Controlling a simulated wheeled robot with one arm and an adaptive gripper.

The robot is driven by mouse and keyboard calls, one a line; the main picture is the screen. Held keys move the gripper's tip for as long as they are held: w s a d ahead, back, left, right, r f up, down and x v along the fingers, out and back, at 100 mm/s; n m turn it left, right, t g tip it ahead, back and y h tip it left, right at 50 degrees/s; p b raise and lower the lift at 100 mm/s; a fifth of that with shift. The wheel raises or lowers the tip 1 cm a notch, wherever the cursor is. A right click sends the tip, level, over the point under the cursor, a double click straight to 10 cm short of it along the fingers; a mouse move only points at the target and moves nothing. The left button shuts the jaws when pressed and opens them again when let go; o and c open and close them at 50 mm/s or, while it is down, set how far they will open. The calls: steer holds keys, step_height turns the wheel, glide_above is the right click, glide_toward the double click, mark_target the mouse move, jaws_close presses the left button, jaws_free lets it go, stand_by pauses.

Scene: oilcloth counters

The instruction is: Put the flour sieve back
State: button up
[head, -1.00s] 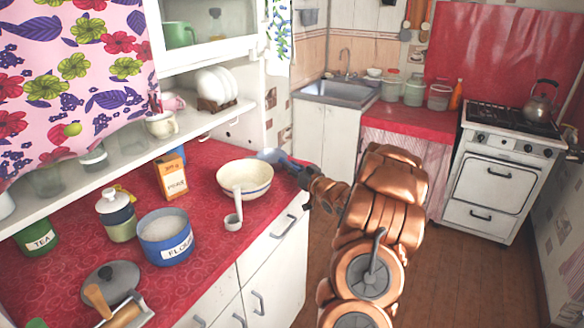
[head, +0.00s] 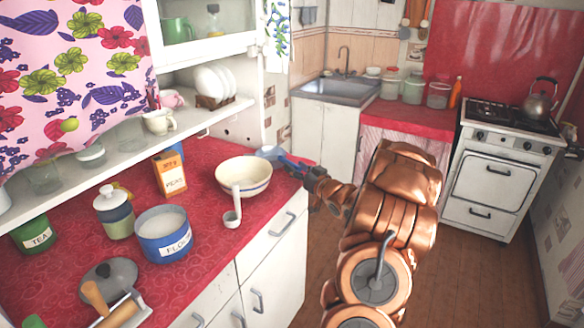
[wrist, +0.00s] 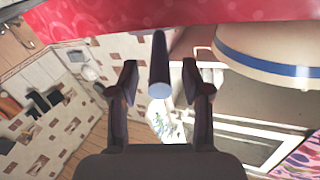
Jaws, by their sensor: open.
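A blue handled tool, seemingly the flour sieve (head: 271,153), lies on the red counter behind the cream bowl, its far part partly hidden by the bowl. Its blue-grey handle (wrist: 160,75) points at my gripper in the wrist view. My gripper (wrist: 160,66) is open, with one finger on each side of the handle end. I cannot tell whether either finger touches it. In the head view my gripper (head: 308,172) is at the counter's right end, beside the handle.
The cream bowl (head: 243,178) and a white ladle (head: 237,205) stand close to the left. The flour canister (head: 163,237), a lidded jar (head: 115,213) and an orange box (head: 171,178) are further left. A shelf (head: 125,150) overhangs the counter. Open floor (head: 310,255) lies right.

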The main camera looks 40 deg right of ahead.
steer(key=s+b, duration=0.1)
steer(key=s, duration=0.7)
steer(key=shift+s+a+b, duration=0.3)
steer(key=shift+s+a, duration=0.1)
steer(key=shift+a, duration=0.05)
steer(key=shift+w, duration=0.1)
steer(key=w+a+g+h, duration=0.2)
steer(key=w+a+g, duration=0.2)
steer(key=a+g, duration=0.1)
steer(key=s+a+g, duration=0.5)
steer(key=a, duration=0.5)
steer(key=s+a+n+g+y, duration=0.1)
steer(key=s+a+g, duration=0.4)
steer(key=s+a, duration=0.8)
steer(key=s+a+n+g+y+p, duration=0.1)
steer(key=s+a+g, duration=0.3)
steer(key=s+a, duration=1)
steer(key=shift+s+a+n+g+y, duration=0.2)
steer(key=shift+s+n+g+y, duration=0.2)
steer(key=shift+s+n+y, duration=0.45)
